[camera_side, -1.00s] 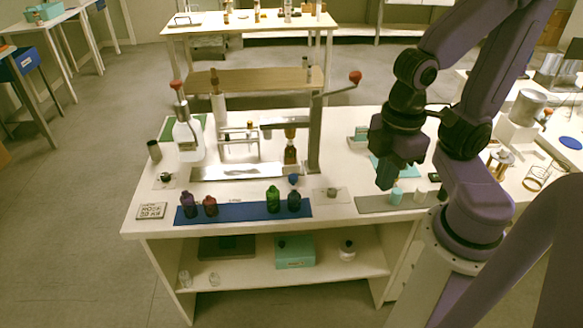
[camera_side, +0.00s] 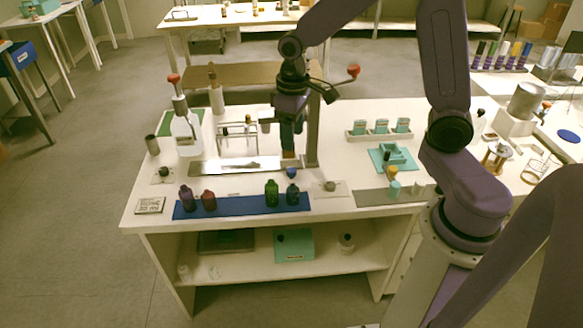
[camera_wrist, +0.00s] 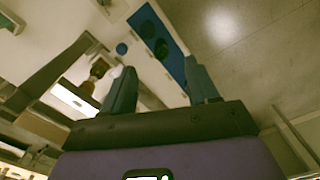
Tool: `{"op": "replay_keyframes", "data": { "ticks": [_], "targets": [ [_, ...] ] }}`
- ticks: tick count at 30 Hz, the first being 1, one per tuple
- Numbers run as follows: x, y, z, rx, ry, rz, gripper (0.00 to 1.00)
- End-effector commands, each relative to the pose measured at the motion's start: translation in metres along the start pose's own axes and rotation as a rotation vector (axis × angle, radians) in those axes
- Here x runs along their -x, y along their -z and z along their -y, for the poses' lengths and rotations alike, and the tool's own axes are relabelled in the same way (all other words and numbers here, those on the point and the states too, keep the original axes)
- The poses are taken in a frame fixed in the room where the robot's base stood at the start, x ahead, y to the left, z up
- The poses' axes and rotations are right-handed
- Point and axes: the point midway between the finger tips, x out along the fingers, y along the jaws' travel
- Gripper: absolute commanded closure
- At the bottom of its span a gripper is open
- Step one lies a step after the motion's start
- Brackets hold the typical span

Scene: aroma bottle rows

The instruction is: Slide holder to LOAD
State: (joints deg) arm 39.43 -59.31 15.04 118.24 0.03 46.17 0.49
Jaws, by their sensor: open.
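My gripper (camera_side: 291,138) is open and hangs over the right part of the metal slide rail (camera_side: 220,168), next to the upright press column (camera_side: 312,140). In the side view it hides most of the brown bottle (camera_side: 289,157) and the holder around it at the rail's right end. In the wrist view the two fingers are spread, with an empty gap between them (camera_wrist: 161,88). The brown bottle (camera_wrist: 98,70) shows left of the fingers, outside the gap. I cannot make out the holder's edges or read a LOAD mark.
A blue mat (camera_side: 238,207) with several dark bottles lies along the front edge. The press's red-knobbed lever (camera_side: 353,71) sticks out to the right of the column. A white pump bottle (camera_side: 186,133) stands left of the rail. A teal tray (camera_side: 378,166) is to the right.

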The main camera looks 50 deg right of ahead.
Motion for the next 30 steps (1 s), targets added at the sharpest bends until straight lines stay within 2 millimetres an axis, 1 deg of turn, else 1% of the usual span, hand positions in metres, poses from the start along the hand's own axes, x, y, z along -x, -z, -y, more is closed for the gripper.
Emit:
{"op": "replay_keyframes", "data": {
  "ticks": [1, 3, 6, 9, 12, 15, 20, 23, 30],
  "targets": [
    [-0.008, 0.011, -0.017, -0.057, -0.001, 0.006, 0.41],
    [-0.016, 0.022, -0.04, -0.127, -0.001, 0.008, 0.41],
    [-0.028, 0.034, -0.069, -0.213, -0.001, 0.009, 0.41],
    [-0.037, 0.04, -0.092, -0.277, -0.002, 0.01, 0.41],
    [-0.043, 0.042, -0.107, -0.318, -0.002, 0.01, 0.41],
    [-0.047, 0.043, -0.114, -0.337, -0.002, 0.01, 0.41],
    [-0.059, 0.043, -0.115, -0.34, -0.002, 0.013, 0.41],
    [-0.074, 0.042, -0.115, -0.339, -0.001, 0.014, 0.41],
    [-0.117, 0.042, -0.115, -0.338, -0.001, 0.015, 0.41]
  ]
}}
